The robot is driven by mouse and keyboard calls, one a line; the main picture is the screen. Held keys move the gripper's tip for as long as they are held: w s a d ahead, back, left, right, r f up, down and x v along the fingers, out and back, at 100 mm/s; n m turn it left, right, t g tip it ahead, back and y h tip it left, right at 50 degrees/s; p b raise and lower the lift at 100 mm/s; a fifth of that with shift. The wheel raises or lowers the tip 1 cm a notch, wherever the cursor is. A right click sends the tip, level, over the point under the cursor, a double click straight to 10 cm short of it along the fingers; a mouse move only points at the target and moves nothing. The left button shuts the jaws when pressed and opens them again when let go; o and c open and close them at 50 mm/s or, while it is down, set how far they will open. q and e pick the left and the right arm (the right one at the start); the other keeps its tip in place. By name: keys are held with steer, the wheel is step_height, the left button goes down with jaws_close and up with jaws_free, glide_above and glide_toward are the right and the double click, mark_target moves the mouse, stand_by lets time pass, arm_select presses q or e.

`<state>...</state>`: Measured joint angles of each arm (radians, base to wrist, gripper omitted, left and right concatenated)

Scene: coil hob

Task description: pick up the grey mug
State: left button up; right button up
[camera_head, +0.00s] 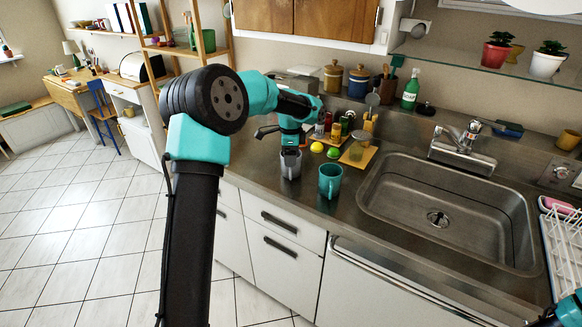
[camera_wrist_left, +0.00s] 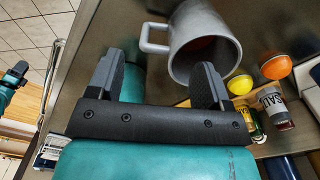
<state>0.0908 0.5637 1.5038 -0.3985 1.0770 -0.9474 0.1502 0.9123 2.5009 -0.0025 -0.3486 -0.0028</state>
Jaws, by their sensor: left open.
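The grey mug (camera_head: 291,166) stands on the steel counter left of the sink. In the left wrist view the grey mug (camera_wrist_left: 204,42) shows its open mouth, with its handle on the left. My left gripper (camera_head: 290,152) is over the grey mug in the head view, hiding part of its top. In the left wrist view the left gripper (camera_wrist_left: 157,80) is open, its fingers apart with no mug held between them. The right finger overlaps the mug's lower edge in that picture; contact cannot be told. A small part of my right arm shows at the bottom right corner; its jaws are unclear.
A teal mug (camera_head: 330,181) stands close to the right of the grey mug. A lime (camera_head: 333,153), a lemon (camera_head: 317,147) and a wooden board (camera_head: 359,155) with jars lie behind. The sink (camera_head: 440,243) is to the right. The counter's front edge is near the mugs.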

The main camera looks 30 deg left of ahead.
arm_select(q)
steer(key=shift+f, duration=0.1)
steer(key=shift+s+d+f, duration=0.1)
steer(key=shift+f, duration=2.5)
steer(key=c, duration=1.3)
steer(key=shift+r, duration=0.25)
steer(key=shift+r, duration=1.6)
steer(key=shift+s+d+r, duration=0.25)
steer(key=shift+s+d, duration=1.15)
steer(key=shift+s, duration=0.85)
steer(key=shift+s+d+r, duration=0.2)
steer(key=shift+s+d, duration=1.25)
steer(key=shift+s, duration=0.8)
steer(key=shift+s+d+r, duration=0.25)
steer(key=shift+s+d, duration=1.15)
steer(key=shift+s, duration=0.85)
